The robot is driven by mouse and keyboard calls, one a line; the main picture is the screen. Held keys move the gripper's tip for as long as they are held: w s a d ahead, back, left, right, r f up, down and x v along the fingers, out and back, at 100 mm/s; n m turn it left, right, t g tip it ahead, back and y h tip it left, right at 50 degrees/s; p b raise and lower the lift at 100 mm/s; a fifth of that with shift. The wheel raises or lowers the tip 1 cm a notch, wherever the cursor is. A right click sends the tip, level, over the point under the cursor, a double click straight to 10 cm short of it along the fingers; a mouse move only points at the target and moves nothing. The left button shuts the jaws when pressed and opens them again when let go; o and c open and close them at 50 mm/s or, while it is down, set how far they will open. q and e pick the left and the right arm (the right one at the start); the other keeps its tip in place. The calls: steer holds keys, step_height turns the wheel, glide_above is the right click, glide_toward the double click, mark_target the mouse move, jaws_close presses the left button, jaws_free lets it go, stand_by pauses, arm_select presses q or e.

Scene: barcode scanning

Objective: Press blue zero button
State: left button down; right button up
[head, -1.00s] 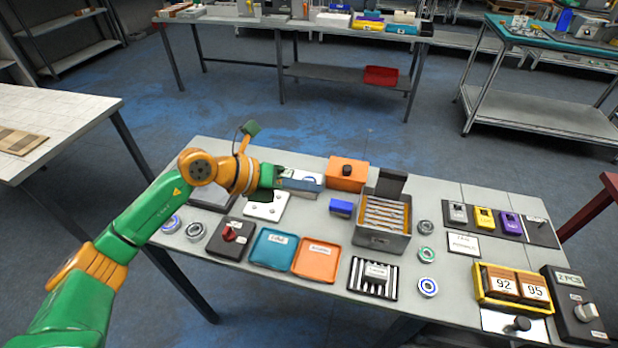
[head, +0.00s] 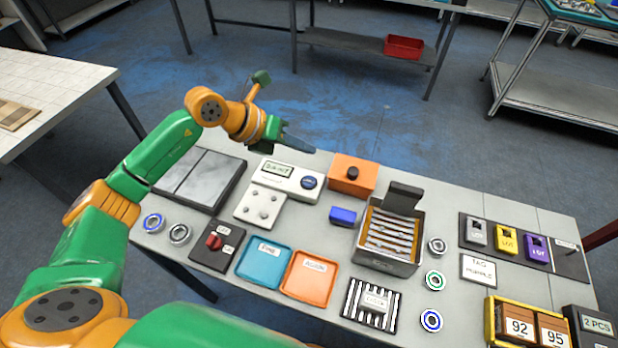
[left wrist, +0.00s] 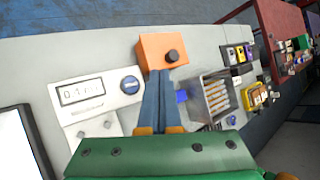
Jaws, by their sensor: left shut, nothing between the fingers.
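The blue round button (head: 309,182) sits at the right end of a white device with a small display (head: 277,169). In the left wrist view the blue button (left wrist: 130,85) is left of the fingers, with the display (left wrist: 81,91) further left. My left gripper (head: 304,147) is shut and empty. In the head view its fingers appear beyond the button, near the table's far edge. In the left wrist view the fingers (left wrist: 158,78) point toward an orange box and look apart from the button. My right gripper is not in view.
An orange box with a dark knob (head: 353,173) stands right of the device. A blue block (head: 343,216) and an open metal box of strips (head: 391,238) are nearby. A white plate with studs (head: 260,206) lies in front of the device. Trays and rings fill the near side.

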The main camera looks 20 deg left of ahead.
mark_target(304, 183)
arm_select(q)
steer(key=f+b, duration=0.2)
steer(key=f, duration=0.1)
steer(key=f+b, duration=0.2)
steer(key=f, duration=0.1)
steer(key=f+b, duration=0.3)
steer(key=shift+w+f, duration=0.1)
steer(key=shift+w, duration=0.25)
stand_by(1.5)
steer(key=shift+f+b, duration=0.35)
steer(key=shift+b, duration=0.05)
steer(key=shift+f+b, duration=0.4)
steer(key=shift+f, duration=0.1)
stand_by(0.4)
steer(key=shift+r, duration=0.1)
steer(key=shift+r+p, duration=0.75)
steer(key=shift+r, duration=0.05)
steer(key=shift+r+p, duration=2.1)
steer(key=shift+r, duration=0.4)
